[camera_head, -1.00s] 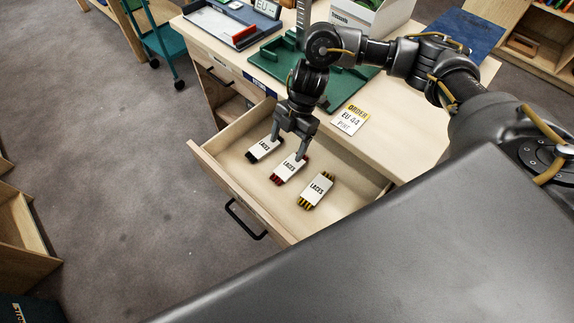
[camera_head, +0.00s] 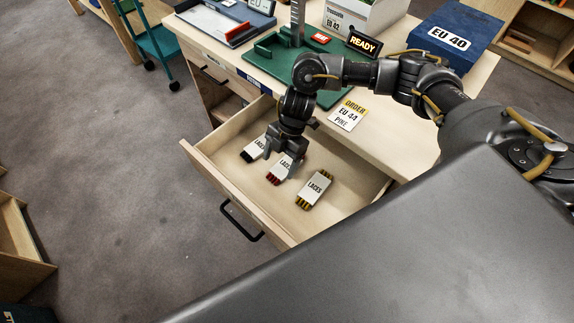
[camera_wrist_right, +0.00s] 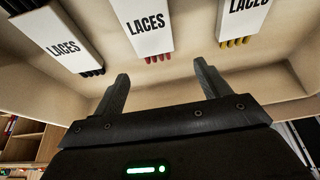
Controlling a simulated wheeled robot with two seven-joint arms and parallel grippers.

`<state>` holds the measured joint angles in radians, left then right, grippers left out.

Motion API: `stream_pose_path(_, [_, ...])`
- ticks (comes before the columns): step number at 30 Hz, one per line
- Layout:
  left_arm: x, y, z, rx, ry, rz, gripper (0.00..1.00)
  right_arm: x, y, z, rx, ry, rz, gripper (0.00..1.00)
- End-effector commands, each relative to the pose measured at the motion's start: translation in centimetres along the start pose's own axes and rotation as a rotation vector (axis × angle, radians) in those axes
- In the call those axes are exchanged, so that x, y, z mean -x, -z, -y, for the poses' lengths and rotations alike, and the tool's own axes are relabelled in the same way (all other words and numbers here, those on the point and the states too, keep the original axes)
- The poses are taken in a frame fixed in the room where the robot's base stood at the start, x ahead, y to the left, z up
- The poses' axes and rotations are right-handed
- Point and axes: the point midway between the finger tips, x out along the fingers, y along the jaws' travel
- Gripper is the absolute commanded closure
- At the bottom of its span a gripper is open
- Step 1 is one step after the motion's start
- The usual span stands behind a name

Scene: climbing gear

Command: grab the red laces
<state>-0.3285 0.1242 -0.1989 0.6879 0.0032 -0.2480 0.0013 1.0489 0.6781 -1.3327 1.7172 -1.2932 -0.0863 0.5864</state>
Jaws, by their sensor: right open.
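The red laces (camera_head: 279,169) lie in the open drawer, in the middle of three packs with white LACES sleeves; their red ends show at the near side. In the right wrist view the red laces (camera_wrist_right: 146,30) are just ahead of the fingertips, between their lines. My right gripper (camera_head: 285,153) is low in the drawer at the far end of the red pack and partly covers it. In the wrist view its two fingers (camera_wrist_right: 160,72) are apart with nothing between them. Whether a finger touches the pack cannot be told. My left gripper is not in view.
Black laces (camera_head: 254,150) lie to the left and yellow laces (camera_head: 315,189) to the right, both close by. The drawer's walls (camera_head: 232,196) surround the packs. An order card (camera_head: 347,115), a green tray (camera_head: 268,56) and a blue EU 40 box (camera_head: 455,38) are on the tabletop.

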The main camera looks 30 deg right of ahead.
Motion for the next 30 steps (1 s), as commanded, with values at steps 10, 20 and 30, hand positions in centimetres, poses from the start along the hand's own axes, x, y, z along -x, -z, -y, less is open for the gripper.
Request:
stream_pose_path(10, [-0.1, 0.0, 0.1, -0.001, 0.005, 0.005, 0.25, -4.5, -0.1, -0.2, -0.003, 0.0, 0.001, 0.25])
stream_pose_path(20, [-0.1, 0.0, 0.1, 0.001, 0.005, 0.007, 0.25, -5.3, -0.1, -0.2, -0.001, -0.002, 0.001, 0.25])
stream_pose_path(30, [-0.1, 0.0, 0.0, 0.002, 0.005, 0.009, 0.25, -5.3, -0.1, -0.2, -0.001, -0.002, 0.001, 0.66])
